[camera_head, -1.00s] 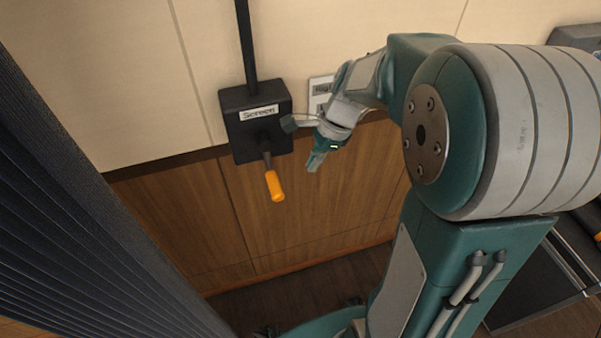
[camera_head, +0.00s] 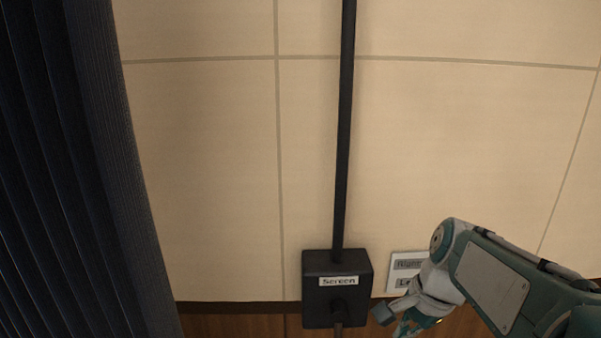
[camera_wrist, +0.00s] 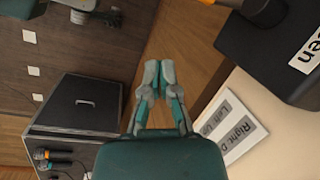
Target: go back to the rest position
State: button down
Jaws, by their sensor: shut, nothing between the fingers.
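My gripper (camera_wrist: 158,72) is shut and empty in the wrist view, its two grey-tipped fingers close together. In the head view my gripper (camera_head: 410,325) is at the bottom edge, just right of the black "Screen" box, and partly cut off. The Screen box (camera_head: 317,290) is fixed to the wall with a lever at its lower front. The box also shows at the top right of the wrist view (camera_wrist: 257,55), apart from the fingers. The orange lever handle (camera_wrist: 207,2) is only just in view there.
A white "Right / Left" label plate (camera_head: 401,265) is on the wall behind my wrist. A black conduit (camera_head: 346,130) rises from the box. A dark curtain (camera_head: 75,180) hangs at left. A black case (camera_wrist: 82,100) and microphones (camera_wrist: 42,160) show in the wrist view.

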jog(key=s+a+n+t+h, duration=0.2)
jog(key=s+a+n+t, duration=0.1)
jog(key=s+n, duration=0.7)
jog(key=n+t, duration=0.1)
jog(key=n, duration=0.1)
jog(key=shift+s+r+n+h, duration=0.2)
jog(key=shift+r+n+h, duration=0.2)
jog(key=shift+a, duration=0.1)
jog(key=shift+a, duration=0.15)
